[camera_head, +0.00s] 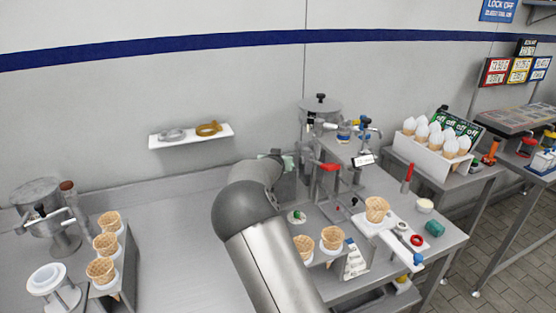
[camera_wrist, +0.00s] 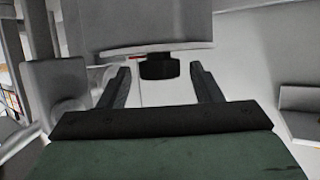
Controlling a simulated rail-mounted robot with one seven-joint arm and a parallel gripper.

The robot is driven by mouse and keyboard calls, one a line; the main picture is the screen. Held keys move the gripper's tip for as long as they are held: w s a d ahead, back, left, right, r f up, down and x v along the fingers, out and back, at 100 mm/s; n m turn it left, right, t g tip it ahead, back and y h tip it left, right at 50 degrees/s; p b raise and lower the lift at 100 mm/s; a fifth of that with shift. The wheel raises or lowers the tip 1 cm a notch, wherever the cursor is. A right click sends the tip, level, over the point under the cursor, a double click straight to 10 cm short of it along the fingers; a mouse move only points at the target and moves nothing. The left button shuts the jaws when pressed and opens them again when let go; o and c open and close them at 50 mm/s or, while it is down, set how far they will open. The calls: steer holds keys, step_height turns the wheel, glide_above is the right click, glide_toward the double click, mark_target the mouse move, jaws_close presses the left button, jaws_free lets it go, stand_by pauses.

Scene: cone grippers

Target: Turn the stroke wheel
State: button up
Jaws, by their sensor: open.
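In the wrist view a small dark round knob (camera_wrist: 159,66), which may be the stroke wheel, sits under a grey machine body (camera_wrist: 140,22). My gripper (camera_wrist: 160,70) is open, its two dark fingers pointing at the knob, one on each side of it in the picture. I cannot tell whether the knob is fully between the fingertips; no contact shows. In the head view my gripper (camera_head: 280,158) is beside the left side of the filling machine (camera_head: 320,107), mostly hidden by my arm. The knob cannot be made out there.
A red handle (camera_head: 330,167) sticks out at the machine's front. Waffle cones stand in a holder at the left (camera_head: 104,246) and in another holder (camera_head: 333,238) below the machine. A white board (camera_head: 386,232) with a cone and tools lies to the right. A wall shelf (camera_head: 191,137) is at the back.

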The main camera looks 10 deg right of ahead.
steer(key=c, duration=1)
steer(key=f+b, duration=0.1)
steer(key=b, duration=0.1)
steer(key=shift+d+f+y+b, duration=0.15)
steer(key=shift+d+y+b, duration=0.05)
steer(key=shift+y+b, duration=0.2)
steer(key=shift+s+d+f+n+b, duration=0.15)
steer(key=shift+n+b, duration=0.25)
steer(key=shift+b, duration=0.55)
steer(key=n+y+b, duration=0.2)
steer(key=y+b, duration=0.1)
steer(key=b, duration=0.4)
steer(key=shift+f+n, duration=0.15)
steer(key=shift+n, duration=0.15)
steer(key=shift+r+n+y+b, duration=0.25)
steer(key=shift+n+y+b, duration=0.15)
steer(key=shift+y+b, duration=0.4)
steer(key=shift+r, duration=0.25)
steer(key=o, duration=1)
steer(key=shift+r, duration=0.1)
steer(key=shift+c, duration=0.2)
steer(key=shift+o, duration=0.2)
steer(key=shift+r, duration=0.15)
